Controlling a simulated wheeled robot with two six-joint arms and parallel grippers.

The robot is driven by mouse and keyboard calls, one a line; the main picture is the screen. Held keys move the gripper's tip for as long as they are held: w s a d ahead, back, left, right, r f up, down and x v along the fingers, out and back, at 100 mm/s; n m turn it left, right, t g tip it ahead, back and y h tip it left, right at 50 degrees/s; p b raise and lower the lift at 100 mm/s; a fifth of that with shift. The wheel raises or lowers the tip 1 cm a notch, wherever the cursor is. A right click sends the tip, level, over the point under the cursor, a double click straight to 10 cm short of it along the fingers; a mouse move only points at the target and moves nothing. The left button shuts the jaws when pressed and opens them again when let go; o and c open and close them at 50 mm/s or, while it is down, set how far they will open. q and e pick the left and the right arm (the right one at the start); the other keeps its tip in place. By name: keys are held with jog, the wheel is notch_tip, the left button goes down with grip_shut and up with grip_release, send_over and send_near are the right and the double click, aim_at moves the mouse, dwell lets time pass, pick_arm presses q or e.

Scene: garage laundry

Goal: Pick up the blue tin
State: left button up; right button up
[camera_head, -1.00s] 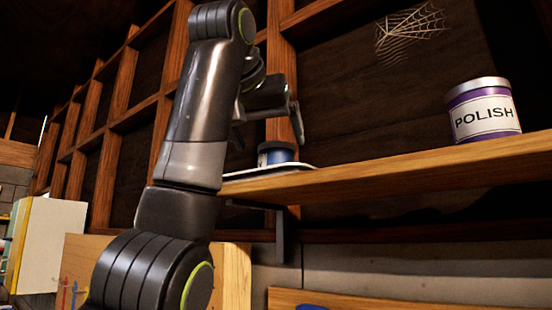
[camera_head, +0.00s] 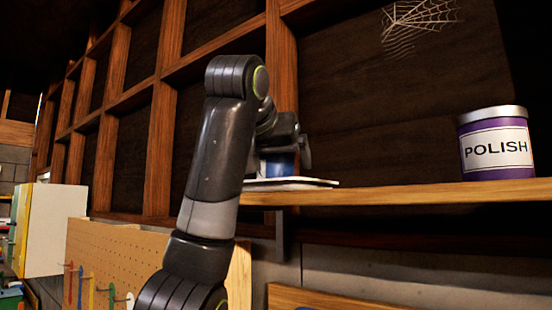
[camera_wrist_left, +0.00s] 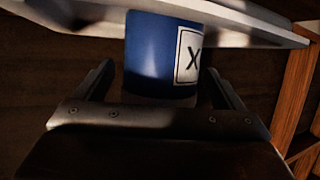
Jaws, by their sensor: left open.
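The blue tin (camera_head: 281,163) stands on a thin white flat item on the wooden shelf, partly hidden by my left arm. In the left wrist view the blue tin (camera_wrist_left: 152,52) appears upside down, with part of a white label and a dark letter showing. My left gripper (camera_head: 301,150) is at the tin. In the wrist view its open fingers (camera_wrist_left: 160,84) lie on either side of the tin, with a gap visible at each side. My right gripper is not in view.
A purple tin labelled POLISH (camera_head: 496,148) stands farther right on the shelf (camera_head: 400,192). The thin white item (camera_head: 310,183) reaches the shelf's front edge. Wooden uprights (camera_head: 283,80) stand behind. The shelf between the two tins is mostly clear.

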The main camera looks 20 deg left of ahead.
pick_arm(q)
jog(key=c, duration=1.2)
